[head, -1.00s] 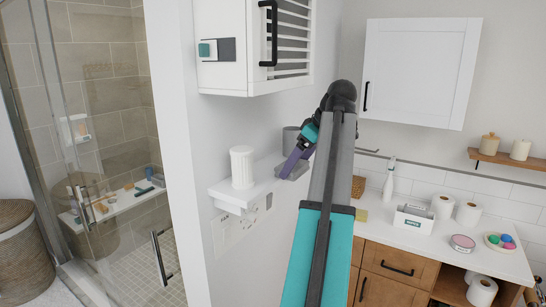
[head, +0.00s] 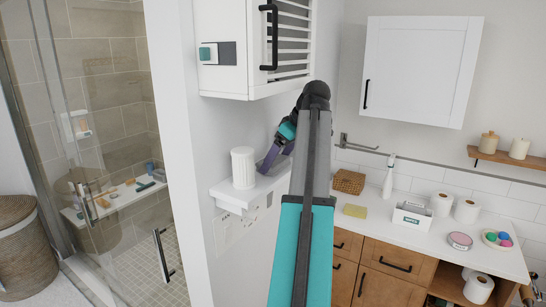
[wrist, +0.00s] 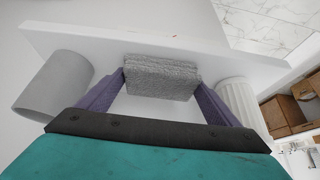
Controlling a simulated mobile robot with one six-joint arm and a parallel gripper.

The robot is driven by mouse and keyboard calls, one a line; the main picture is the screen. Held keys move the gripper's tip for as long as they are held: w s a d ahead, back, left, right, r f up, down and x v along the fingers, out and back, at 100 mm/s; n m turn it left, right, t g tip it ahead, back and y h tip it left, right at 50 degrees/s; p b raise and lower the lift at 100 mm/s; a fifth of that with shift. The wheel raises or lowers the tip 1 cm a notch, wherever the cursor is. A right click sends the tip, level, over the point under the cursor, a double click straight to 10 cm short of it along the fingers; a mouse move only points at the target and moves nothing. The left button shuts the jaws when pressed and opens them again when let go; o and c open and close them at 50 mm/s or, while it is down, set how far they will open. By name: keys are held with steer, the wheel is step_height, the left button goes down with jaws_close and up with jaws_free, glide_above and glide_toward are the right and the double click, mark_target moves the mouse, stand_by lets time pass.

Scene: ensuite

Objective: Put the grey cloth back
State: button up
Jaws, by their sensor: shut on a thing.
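The grey cloth (wrist: 161,78) is a folded, textured block in the wrist view. My gripper (wrist: 160,84) is shut on it, with a purple finger at each end. The cloth is over the white wall shelf (wrist: 70,38), between a plain grey cup (wrist: 58,85) and a white fluted cup (wrist: 243,103). I cannot tell whether it touches the shelf. In the head view my gripper (head: 269,160) is at the shelf (head: 232,192), just right of the fluted cup (head: 243,168). The cloth and the grey cup are hidden there.
A white slatted cabinet (head: 225,75) hangs above the shelf. A glass shower door (head: 125,200) is at the left. The counter (head: 385,225) at the right holds a wicker basket (head: 348,182), a yellow sponge (head: 355,211), a white box (head: 412,217) and paper rolls (head: 466,210).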

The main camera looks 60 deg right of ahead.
steer(key=shift+w+r, duration=0.2)
steer(key=shift+w, duration=0.65)
steer(key=shift+f+p, duration=0.2)
steer(key=shift+p, duration=0.45)
steer(key=shift+f, duration=0.25)
steer(key=o, duration=0.8)
steer(key=shift+o, duration=0.2)
steer(key=shift+s+r, duration=0.1)
steer(key=shift+r, duration=0.15)
steer(key=b+v, duration=0.3)
steer(key=v, duration=0.4)
steer(key=shift+r, duration=0.15)
steer(key=shift+s, duration=0.15)
